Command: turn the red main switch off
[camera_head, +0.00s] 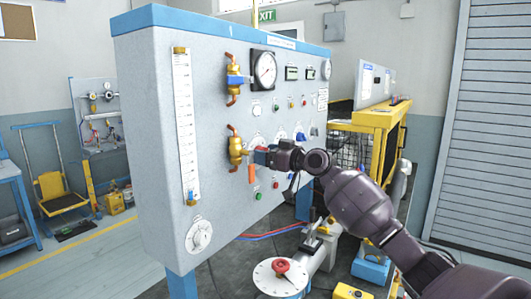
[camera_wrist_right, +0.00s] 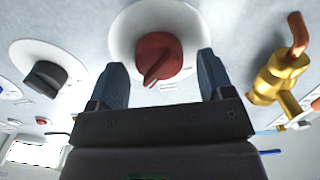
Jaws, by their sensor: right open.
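The red main switch (camera_wrist_right: 158,58) is a red rotary knob on a round white plate (camera_wrist_right: 124,28) on the grey panel, seen in the right wrist view. Its pointer ridge slants toward the lower left of that picture. My right gripper (camera_wrist_right: 160,68) is open, with one blue-grey finger on each side of the knob and visible gaps between. In the head view my right gripper (camera_head: 262,156) is at the panel face, beside a brass valve (camera_head: 237,150), and mostly hides the switch. My left gripper is not in view.
In the wrist view, a brass valve with an orange handle (camera_wrist_right: 280,75) is close right of the fingers and a black knob (camera_wrist_right: 45,78) is to the left. The head view shows a gauge (camera_head: 264,70) above and a separate red-knobbed white disc (camera_head: 279,277) below.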

